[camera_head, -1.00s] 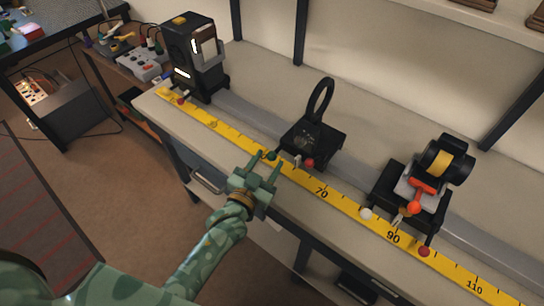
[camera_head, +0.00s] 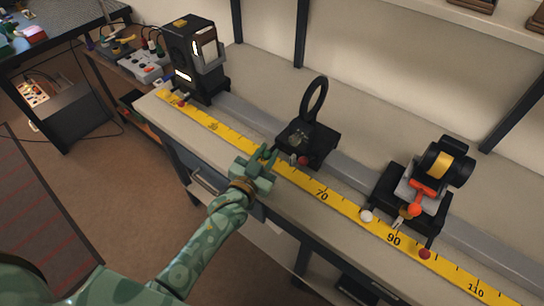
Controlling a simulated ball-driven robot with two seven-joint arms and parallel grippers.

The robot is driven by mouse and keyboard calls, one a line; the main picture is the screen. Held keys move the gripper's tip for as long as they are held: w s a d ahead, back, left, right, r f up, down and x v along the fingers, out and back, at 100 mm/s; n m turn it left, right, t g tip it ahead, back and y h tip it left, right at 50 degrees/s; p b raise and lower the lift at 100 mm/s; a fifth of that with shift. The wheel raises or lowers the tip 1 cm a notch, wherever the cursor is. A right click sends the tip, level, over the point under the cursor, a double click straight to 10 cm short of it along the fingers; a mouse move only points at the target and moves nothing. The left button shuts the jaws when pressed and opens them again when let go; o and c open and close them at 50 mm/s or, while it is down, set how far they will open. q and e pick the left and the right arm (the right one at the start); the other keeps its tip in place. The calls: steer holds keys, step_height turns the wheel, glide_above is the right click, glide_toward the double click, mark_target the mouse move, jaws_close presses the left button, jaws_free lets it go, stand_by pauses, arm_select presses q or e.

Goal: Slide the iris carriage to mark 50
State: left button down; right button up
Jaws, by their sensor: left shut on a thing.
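The iris carriage (camera_head: 313,146) appears to be the middle one, a black block with an upright dark ring on the grey rail. That gripper is shut on what looks like this knob. The scale's label further left, near the lamp, is too small to read surely. My right gripper is not in view.
A black lamp housing (camera_head: 193,62) stands on the rail at the left end. Another carriage (camera_head: 405,198) with a dark barrel stands at the right, near the 90. The rail (camera_head: 245,116) between lamp and middle carriage is clear. The bench edge runs in front of the scale.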

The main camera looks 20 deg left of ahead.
arm_select(q)
steer(key=w+a, duration=0.1)
steer(key=a, duration=0.1)
steer(key=w+a, duration=0.1)
steer(key=a, duration=0.2)
steer(key=w+a, duration=0.1)
steer(key=a, duration=0.2)
steer(key=shift+p, duration=0.3)
steer(key=c, duration=1.2)
jaws_free()
steer(key=shift+s, duration=0.1)
steer(key=shift+s, duration=0.4)
steer(key=s+a+p, duration=0.2)
steer(key=s+p, duration=0.1)
steer(key=s, duration=1.2)
steer(key=shift+s+a, duration=0.15)
steer(key=shift+a, duration=0.05)
